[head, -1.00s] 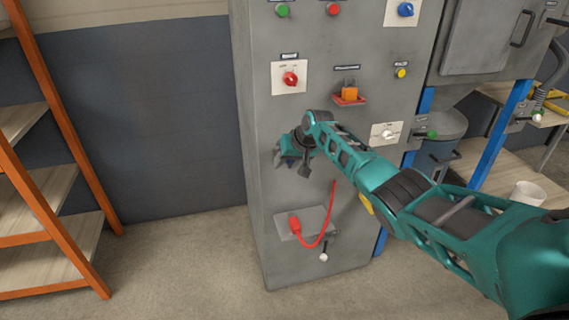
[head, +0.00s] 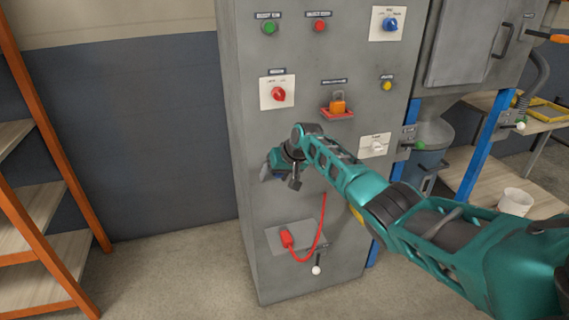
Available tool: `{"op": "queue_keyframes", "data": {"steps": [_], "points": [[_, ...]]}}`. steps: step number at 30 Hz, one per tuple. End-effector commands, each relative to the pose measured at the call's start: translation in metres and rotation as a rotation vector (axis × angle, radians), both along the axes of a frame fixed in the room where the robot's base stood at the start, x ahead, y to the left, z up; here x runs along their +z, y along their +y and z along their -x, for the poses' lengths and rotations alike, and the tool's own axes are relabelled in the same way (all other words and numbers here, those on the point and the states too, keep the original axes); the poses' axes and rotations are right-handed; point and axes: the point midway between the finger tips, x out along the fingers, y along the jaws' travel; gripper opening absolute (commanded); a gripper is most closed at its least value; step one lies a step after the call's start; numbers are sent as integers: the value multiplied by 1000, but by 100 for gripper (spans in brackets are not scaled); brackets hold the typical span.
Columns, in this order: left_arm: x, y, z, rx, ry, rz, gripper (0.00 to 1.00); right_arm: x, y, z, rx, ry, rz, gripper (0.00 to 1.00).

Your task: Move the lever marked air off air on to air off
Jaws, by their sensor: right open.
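My right gripper (head: 270,172) is teal and dark, open, and in front of the grey cabinet's (head: 240,215) face, below the red rotary knob. I cannot tell whether it touches the cabinet. No lettering is readable, so I cannot tell which lever is marked air off air on. A lever with a white ball end (head: 316,270) shows below the red plug. A lever with a green knob (head: 419,145) is at the cabinet's right edge. Another lever with a white ball (head: 520,126) is at the far right. The gripper and arm hide part of the cabinet face. My left gripper is not in view.
The cabinet also bears a red rotary knob (head: 278,94), a blue knob (head: 390,24), an orange padlock (head: 338,106) and a red plug with cable (head: 287,238). An orange-framed shelf (head: 60,150) stands left. Floor (head: 170,270) between them is clear.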

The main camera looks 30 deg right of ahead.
Motion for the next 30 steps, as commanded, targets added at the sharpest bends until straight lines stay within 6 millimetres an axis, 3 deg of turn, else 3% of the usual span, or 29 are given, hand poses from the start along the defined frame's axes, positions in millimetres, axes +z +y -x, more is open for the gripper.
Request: {"op": "queue_keyframes", "data": {"steps": [11,21,30], "points": [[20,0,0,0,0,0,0,44,-8,26,2,-2,4,60],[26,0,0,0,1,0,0,89,-16,54,-1,-2,3,60],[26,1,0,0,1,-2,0,105,-18,64,0,0,0,60]]}}
